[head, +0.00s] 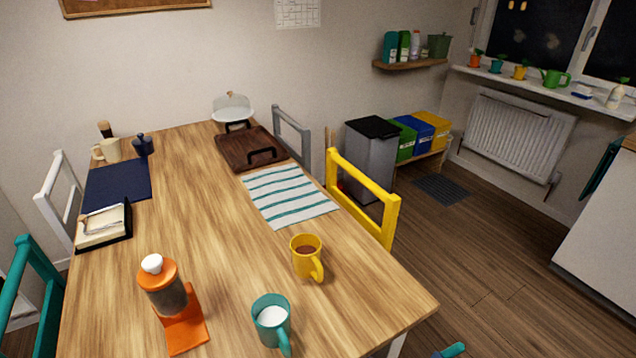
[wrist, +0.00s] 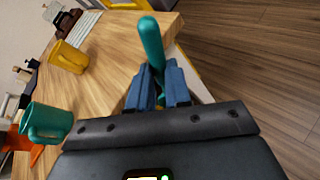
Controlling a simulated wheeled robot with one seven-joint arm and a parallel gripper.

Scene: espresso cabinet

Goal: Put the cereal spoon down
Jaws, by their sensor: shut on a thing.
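My gripper (wrist: 158,86) is shut on the teal cereal spoon (wrist: 151,42) in the wrist view. The rounded teal end of the spoon sticks out past the blue fingertips; the rest is hidden between and behind the fingers. In the wrist view the spoon shows over the corner of the wooden table (wrist: 110,60), and I cannot tell its height above it. In the head view a small teal tip (head: 450,351), which looks like the spoon, shows at the bottom edge, right of the table corner.
A teal mug (head: 271,322) and a yellow mug (head: 307,258) stand on the table, with an orange dispenser (head: 165,290) at left. A striped cloth (head: 290,194) and a brown tray (head: 249,148) lie farther back. The table's near right corner is bare. A yellow chair (head: 362,195) stands beside it.

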